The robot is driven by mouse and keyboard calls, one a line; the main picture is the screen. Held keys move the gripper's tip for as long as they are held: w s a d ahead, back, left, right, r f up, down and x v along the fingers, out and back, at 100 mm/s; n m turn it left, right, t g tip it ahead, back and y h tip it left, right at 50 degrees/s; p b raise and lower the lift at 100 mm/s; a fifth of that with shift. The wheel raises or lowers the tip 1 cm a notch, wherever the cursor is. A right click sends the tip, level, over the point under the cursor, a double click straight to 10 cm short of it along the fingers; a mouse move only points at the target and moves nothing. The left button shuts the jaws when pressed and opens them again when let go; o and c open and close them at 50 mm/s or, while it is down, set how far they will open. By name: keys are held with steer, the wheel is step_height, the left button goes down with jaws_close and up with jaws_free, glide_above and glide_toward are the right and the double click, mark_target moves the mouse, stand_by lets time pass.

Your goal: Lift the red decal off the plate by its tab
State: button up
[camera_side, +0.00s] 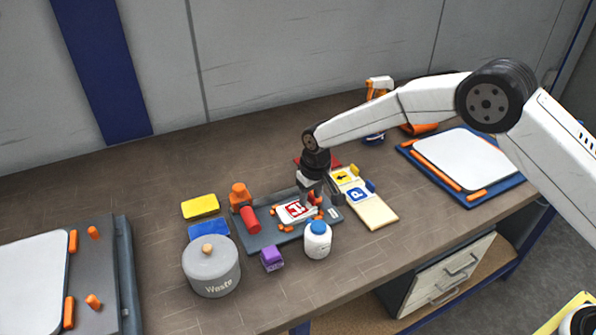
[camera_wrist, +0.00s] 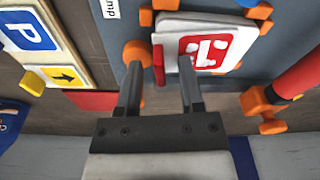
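The red decal (camera_side: 295,209) with a white symbol lies on a small white plate (camera_wrist: 172,30), which orange clamps hold on the grey-blue board. The decal also shows in the wrist view (camera_wrist: 211,50). My gripper (camera_wrist: 159,64) is open, its two fingers apart and pointing at the near left edge of the plate. A narrow red strip (camera_wrist: 158,66) shows between the fingers and may be the tab. I cannot tell whether a finger touches it. In the side view my gripper (camera_side: 312,190) is low over the right part of the board and hides part of that edge.
A red roller (camera_side: 250,219) with an orange holder stands left of the plate. A white bottle (camera_side: 317,240), a purple block (camera_side: 271,258) and a grey waste pot (camera_side: 211,266) stand in front. A tray of sign tiles (camera_side: 375,212) lies to the right.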

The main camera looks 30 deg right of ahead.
jaws_close()
steer(key=shift+r, duration=0.15)
steer(key=shift+r, duration=0.55)
steer(key=s+d+r, duration=0.3)
steer(key=s+r, duration=0.8)
steer(key=s, duration=0.2)
steer(key=shift+s+d+r, duration=0.25)
steer(key=shift+r, duration=0.05)
